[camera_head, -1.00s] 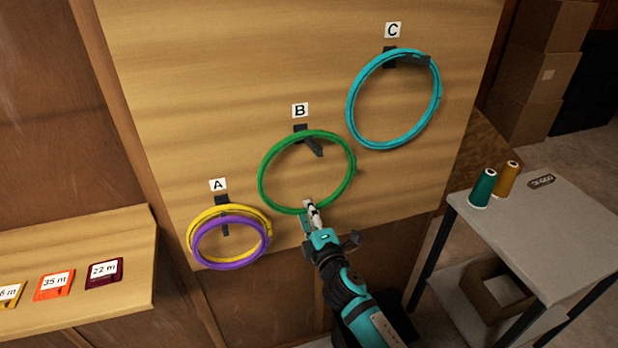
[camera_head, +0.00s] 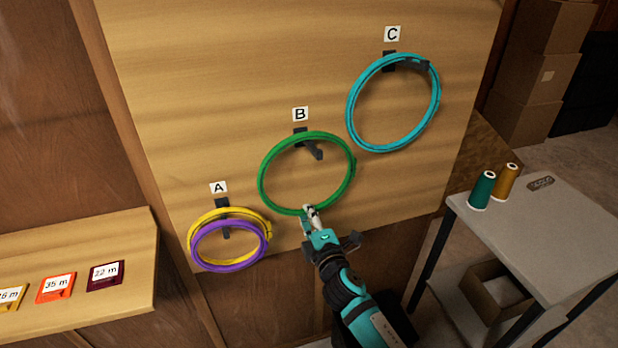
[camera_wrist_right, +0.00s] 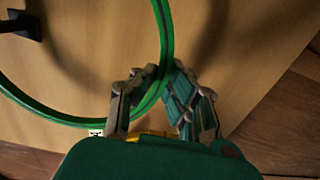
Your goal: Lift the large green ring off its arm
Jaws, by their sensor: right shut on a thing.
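The large green ring (camera_head: 263,165) is in front of the wooden board under label B. Its top is level with the dark arm B (camera_head: 312,150), which shows inside the ring's upper part; I cannot tell whether it still rests on it. My right gripper (camera_head: 309,212) is shut on the ring's lower rim. In the right wrist view the green ring (camera_wrist_right: 168,40) runs between the fingers of my gripper (camera_wrist_right: 155,100), and a dark arm (camera_wrist_right: 22,25) shows at the upper left. My left gripper is not in view.
A yellow ring (camera_head: 200,218) and a purple ring (camera_head: 232,267) hang at A, lower left. A cyan ring (camera_head: 353,110) hangs at C, upper right. A grey table (camera_head: 560,230) with green (camera_head: 483,190) and brown (camera_head: 507,182) thread cones stands at right. A ledge with cards (camera_head: 130,240) is at left.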

